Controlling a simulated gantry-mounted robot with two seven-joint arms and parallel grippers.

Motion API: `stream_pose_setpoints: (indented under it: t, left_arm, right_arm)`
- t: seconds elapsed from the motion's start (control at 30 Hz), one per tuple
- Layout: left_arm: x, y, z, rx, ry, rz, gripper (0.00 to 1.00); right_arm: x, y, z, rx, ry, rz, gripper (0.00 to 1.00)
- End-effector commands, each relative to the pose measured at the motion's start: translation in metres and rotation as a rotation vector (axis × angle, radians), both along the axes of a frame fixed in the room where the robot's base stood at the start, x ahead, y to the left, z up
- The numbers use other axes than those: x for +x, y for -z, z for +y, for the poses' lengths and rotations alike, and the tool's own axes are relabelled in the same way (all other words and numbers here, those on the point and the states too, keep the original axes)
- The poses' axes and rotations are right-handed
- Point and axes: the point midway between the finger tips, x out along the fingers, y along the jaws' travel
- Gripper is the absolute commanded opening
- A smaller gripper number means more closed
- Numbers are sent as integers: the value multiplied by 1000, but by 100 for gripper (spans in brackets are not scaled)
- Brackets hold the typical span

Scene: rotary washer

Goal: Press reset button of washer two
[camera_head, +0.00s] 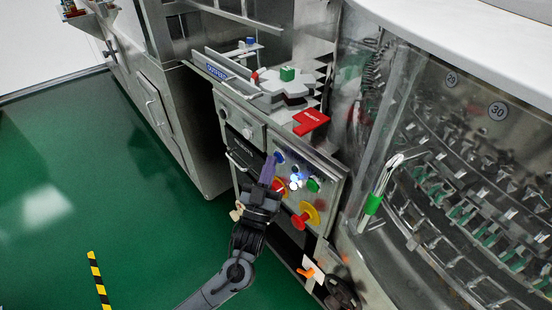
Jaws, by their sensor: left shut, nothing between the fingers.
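The washer's steel control panel (325,207) stands at the middle of the head view. On it are a blue button (280,157), a lit white button (296,181), a green button (314,185), a red knob (279,186) and a red mushroom button on a yellow ring (304,216). My left gripper (271,163) is shut and empty, its fingers pointing up at the panel. The fingertips are right by the blue button; I cannot tell whether they touch it. The gripper body partly hides the panel's left side. My right gripper is out of view.
A red reject tray (311,121) and a grey star wheel (286,87) sit above the panel. The round glazed washer machine (458,150) with a green-gripped handle (373,204) fills the right.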

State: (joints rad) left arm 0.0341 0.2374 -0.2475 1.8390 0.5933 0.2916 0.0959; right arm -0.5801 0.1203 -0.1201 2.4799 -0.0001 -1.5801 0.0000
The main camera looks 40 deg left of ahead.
Motion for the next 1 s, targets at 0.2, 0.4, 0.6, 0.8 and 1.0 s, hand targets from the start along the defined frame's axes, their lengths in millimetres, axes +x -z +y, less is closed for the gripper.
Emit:
stream_pose_setpoints:
  t: [0.2, 0.4, 0.6, 0.8, 1.0]
  left_arm:
    - [-3, 0, 1, 0, 1, 2, 0]
    - [-12, 0, 3, 0, 1, 3, 0]
    - [-16, 0, 4, 0, 1, 1, 0]
    - [-16, 0, 4, 0, 1, 1, 0]
    - [-22, -1, 6, 1, 0, 2, 0]
  right_arm:
    - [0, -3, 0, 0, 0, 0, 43]
    - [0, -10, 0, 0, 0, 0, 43]
    - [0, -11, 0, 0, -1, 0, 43]
    - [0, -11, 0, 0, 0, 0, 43]
    - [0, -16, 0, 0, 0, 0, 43]
